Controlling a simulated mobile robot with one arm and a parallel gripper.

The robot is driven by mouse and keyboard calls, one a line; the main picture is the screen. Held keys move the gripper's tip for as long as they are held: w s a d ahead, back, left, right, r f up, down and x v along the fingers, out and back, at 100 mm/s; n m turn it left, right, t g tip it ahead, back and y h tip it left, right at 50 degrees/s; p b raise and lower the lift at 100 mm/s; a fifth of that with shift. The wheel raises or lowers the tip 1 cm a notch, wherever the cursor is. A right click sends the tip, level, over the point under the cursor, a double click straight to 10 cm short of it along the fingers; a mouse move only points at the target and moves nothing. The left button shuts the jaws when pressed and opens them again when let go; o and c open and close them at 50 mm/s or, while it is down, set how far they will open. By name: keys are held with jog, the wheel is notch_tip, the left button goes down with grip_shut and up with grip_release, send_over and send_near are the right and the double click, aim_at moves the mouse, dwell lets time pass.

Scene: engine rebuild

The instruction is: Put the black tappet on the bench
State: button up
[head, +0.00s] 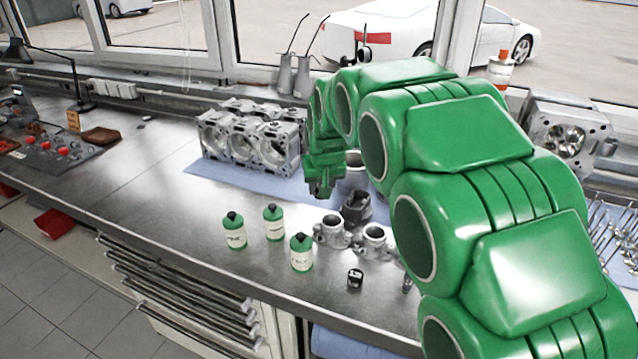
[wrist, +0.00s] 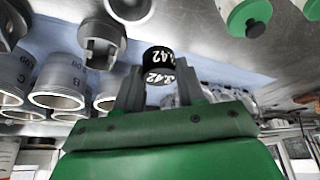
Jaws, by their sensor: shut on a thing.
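The black tappet (wrist: 158,56) is a small black cylinder with white "3.42" markings. In the wrist view it sits between the two fingers of my gripper (wrist: 157,84), which is shut on it. In the head view my gripper (head: 321,188) is over the front edge of the blue mat, left of a dark grey part. The held tappet cannot be made out there. I cannot tell how high it is. The steel bench (head: 170,215) is bare in front of the mat and to the left.
Green bottles (head: 234,232) and grey metal parts (head: 373,240) stand in front of my gripper. A similar small black part (head: 355,278) stands near the bench's front edge. An engine block (head: 250,140) rests on the blue mat (head: 215,173). Grey cylinders (wrist: 58,84) show in the wrist view.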

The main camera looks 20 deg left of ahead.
jog(key=shift+s+d+r, duration=0.1)
jog(key=shift+s+d, duration=0.15)
jog(key=shift+s, duration=0.1)
